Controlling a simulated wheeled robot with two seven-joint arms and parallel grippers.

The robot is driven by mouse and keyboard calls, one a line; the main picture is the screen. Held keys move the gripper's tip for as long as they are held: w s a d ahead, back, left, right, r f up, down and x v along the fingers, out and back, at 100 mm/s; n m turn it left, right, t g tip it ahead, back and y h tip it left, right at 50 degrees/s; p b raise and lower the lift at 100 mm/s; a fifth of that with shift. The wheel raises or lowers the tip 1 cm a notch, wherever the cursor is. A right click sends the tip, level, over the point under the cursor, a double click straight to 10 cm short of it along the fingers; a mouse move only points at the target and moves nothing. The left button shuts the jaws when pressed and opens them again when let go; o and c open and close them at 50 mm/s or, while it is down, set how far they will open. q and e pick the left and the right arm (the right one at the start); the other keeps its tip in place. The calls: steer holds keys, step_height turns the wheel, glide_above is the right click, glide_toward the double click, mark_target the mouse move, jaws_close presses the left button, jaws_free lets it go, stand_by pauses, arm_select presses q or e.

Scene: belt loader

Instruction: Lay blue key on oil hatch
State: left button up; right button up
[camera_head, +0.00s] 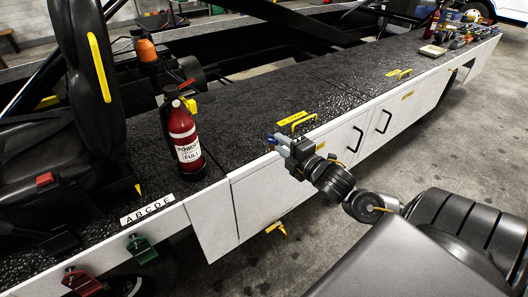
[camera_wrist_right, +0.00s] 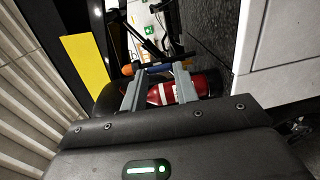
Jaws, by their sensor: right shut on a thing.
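My right gripper (camera_head: 280,143) is beside the near edge of the black deck, with its fingertips toward the deck. It is shut on a small blue thing, which I take to be the blue key (camera_wrist_right: 164,67); it shows between the fingertips in the right wrist view, and its full shape is hard to make out. A yellow handle (camera_head: 301,122) with a yellow label stands on the deck just beyond the gripper. A second yellow handle (camera_head: 399,73) is farther right. The label text is too small to read, so I cannot tell which is the oil hatch. My left gripper is out of view.
A red fire extinguisher (camera_head: 184,140) stands on the deck to the left, and also shows in the right wrist view (camera_wrist_right: 180,90). A black seat (camera_head: 82,90) is at far left. White side panels (camera_head: 275,190) drop below the deck edge. Small items (camera_head: 462,38) crowd the far right end.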

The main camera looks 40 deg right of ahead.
steer(key=shift+w+d+f+p, duration=0.25)
steer(key=shift+w+d+f, duration=0.7)
steer(key=shift+w+f, duration=0.95)
steer(key=shift+w+d+f+p, duration=0.25)
steer(key=shift+w+d+f, duration=0.95)
steer(key=shift+w, duration=1.05)
steer(key=shift+w+d+f+p, duration=0.25)
steer(key=shift+w+d+f, duration=0.5)
steer(key=shift+w+f, duration=1.25)
step_height(320, 180, down, 3)
steer(key=shift+w+r+p, duration=0.1)
steer(key=shift+r+p, duration=0.1)
steer(key=shift+p, duration=0.2)
steer(key=shift+f, duration=0.15)
steer(key=o, duration=1.1)
